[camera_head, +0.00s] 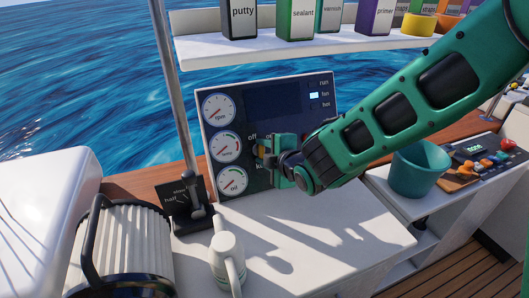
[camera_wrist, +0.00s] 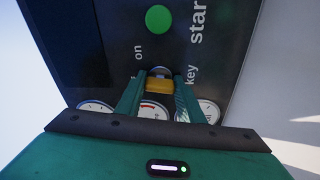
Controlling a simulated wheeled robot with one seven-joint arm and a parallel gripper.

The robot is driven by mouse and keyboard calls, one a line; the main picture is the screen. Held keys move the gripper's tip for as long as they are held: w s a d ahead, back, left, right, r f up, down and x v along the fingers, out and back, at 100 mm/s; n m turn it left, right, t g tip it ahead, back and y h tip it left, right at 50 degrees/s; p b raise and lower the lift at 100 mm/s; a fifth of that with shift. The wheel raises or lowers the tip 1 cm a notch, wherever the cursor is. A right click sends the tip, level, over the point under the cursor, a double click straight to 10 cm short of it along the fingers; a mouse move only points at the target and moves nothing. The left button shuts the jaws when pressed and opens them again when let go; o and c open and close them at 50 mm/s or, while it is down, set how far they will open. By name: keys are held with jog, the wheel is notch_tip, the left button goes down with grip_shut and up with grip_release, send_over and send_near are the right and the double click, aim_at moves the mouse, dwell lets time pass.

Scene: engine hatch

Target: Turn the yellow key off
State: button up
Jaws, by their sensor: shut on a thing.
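The yellow key (camera_wrist: 159,86) sits on the dark upright engine panel (camera_head: 285,100), beside the gauges. In the head view the yellow key (camera_head: 261,150) shows as a small yellow patch beside my gripper. My gripper (camera_wrist: 160,82) reaches the panel from the right, with one finger on each side of the key, and is shut on it. An "off" label is left of the gripper in the head view; the "on" label beside it is partly covered. In the wrist view "on" and "key" are readable near the fingers. The key's exact turn angle is hard to tell.
A green start button (camera_wrist: 158,18) is near the key. Round gauges (camera_head: 219,109) line the panel's left side. A teal cup (camera_head: 420,168) is at right. A shelf (camera_head: 270,43) with containers hangs above.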

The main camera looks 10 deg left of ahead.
jog(key=shift+w+d+r+n, duration=0.1)
jog(key=shift+w+n, duration=0.05)
jog(key=shift+n, duration=0.75)
jog(key=o, duration=1.1)
jog(key=shift+c, duration=0.2)
jog(key=v, duration=1)
jog(key=shift+d+r, duration=0.15)
jog(key=shift+d, duration=0.15)
